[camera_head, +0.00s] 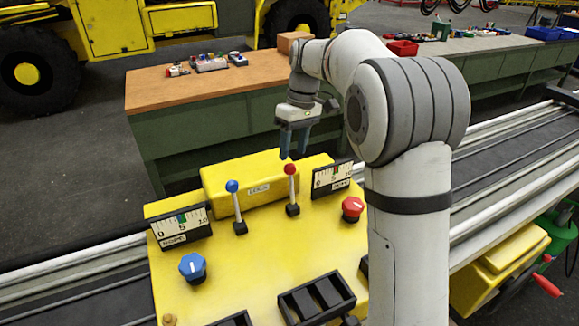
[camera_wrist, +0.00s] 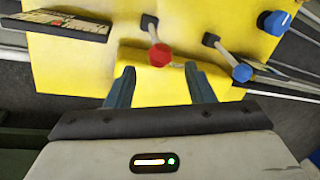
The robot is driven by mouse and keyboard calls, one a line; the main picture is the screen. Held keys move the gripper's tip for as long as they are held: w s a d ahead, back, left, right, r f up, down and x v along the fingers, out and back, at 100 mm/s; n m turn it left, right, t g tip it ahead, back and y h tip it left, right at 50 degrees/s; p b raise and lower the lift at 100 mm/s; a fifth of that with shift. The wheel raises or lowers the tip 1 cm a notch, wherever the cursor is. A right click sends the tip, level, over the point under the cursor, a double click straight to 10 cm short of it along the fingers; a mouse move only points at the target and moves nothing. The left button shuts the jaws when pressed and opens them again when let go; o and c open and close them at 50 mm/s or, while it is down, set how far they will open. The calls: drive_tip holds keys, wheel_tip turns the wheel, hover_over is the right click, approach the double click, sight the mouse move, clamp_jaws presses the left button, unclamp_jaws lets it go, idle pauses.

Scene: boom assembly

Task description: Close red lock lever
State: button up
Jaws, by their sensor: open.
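The blue lever (camera_head: 236,206) stands to the left, also close to upright.
A blue knob (camera_head: 192,267) and a red knob (camera_head: 352,208) sit on the console. Two gauges (camera_head: 180,227) (camera_head: 332,179) flank the raised yellow block (camera_head: 255,185) behind the levers. Black switches (camera_head: 316,300) lie in front. A wooden-topped bench (camera_head: 200,93) stands behind.

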sight(290, 167)
drive_tip(key=x, duration=0.6)
drive_tip(key=shift+s+f, duration=0.1)
drive_tip(key=shift+f, duration=0.1)
clamp_jaws()
idle(0.3)
